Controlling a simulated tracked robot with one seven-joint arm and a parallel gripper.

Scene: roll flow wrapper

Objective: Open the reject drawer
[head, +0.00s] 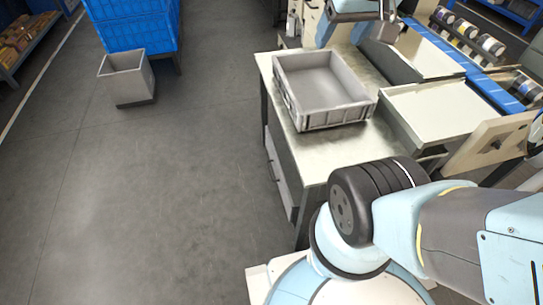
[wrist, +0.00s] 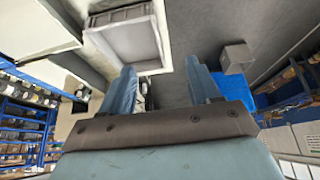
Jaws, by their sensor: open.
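A drawer front (head: 284,180) is set in the side of the metal-topped bench, below its top, in the head view. It looks closed, with a small handle on its face. I cannot read any label that marks it as the reject drawer. My gripper (wrist: 163,82) shows in the wrist view with its two blue fingers wide apart and nothing between them. It is apart from the drawer, and its fingers do not clearly show in the head view. The drawer front cannot be made out in the wrist view.
A grey tray (head: 325,115) sits empty on the bench top (head: 300,155). My arm fills the lower right of the head view. A grey bin (head: 126,85) stands on the floor by blue crates (head: 135,25). The floor left of the bench is clear.

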